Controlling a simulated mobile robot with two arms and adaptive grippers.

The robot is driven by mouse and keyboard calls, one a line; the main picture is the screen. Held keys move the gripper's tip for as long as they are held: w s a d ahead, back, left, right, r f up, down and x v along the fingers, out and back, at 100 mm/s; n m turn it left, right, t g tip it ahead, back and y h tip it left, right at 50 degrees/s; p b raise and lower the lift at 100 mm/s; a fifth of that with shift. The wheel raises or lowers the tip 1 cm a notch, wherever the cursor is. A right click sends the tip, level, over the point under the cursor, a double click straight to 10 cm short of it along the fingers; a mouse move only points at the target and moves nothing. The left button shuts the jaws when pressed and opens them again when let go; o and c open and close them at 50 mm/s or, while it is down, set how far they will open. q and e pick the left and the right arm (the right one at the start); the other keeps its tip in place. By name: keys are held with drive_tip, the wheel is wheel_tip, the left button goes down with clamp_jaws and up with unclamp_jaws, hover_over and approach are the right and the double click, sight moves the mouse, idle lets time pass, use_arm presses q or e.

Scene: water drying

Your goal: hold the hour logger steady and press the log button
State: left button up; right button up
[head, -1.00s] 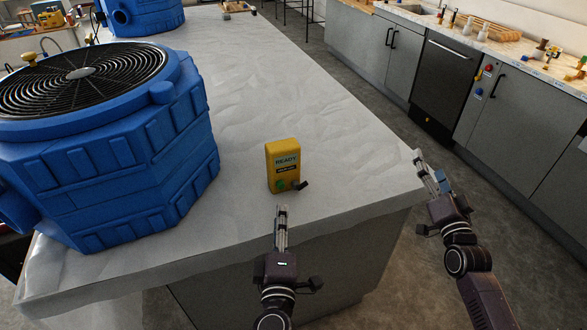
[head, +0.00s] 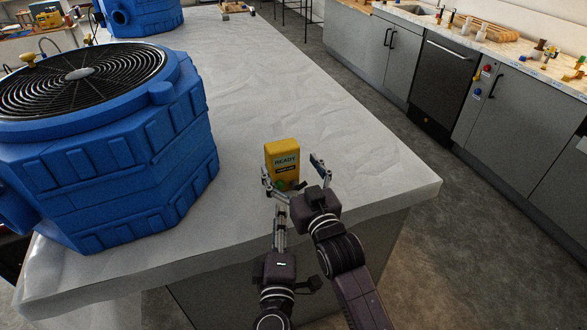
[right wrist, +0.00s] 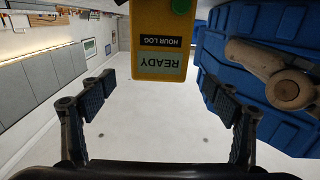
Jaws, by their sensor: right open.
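The yellow hour logger (head: 281,147) stands upright on the pale worktop (head: 330,140) near its front edge, with a READY display on its front. In the right wrist view the logger (right wrist: 148,60) appears upside down at the top, with a green round button (right wrist: 181,5) cut off by the frame edge. My right gripper (head: 290,170) is open, its fingers spread to either side in front of the logger; contact cannot be told. My left gripper (head: 280,225) is below the logger in the picture, apart from it; its fingers look edge-on, so its opening is unclear.
A large blue machine with a black round grille (head: 85,78) stands left of the logger, and another blue machine (head: 145,18) is farther back. The worktop right of the logger is clear. Grey cabinets (head: 355,45) and a cluttered counter line the right side.

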sight(285, 156)
drive_tip(key=x, duration=0.7)
drive_tip(key=shift+d, duration=0.1)
drive_tip(key=c, duration=1.5)
use_arm(q)
clamp_jaws()
use_arm(e)
drive_tip(key=shift+o, duration=0.2)
drive_tip(key=shift+f, duration=0.1)
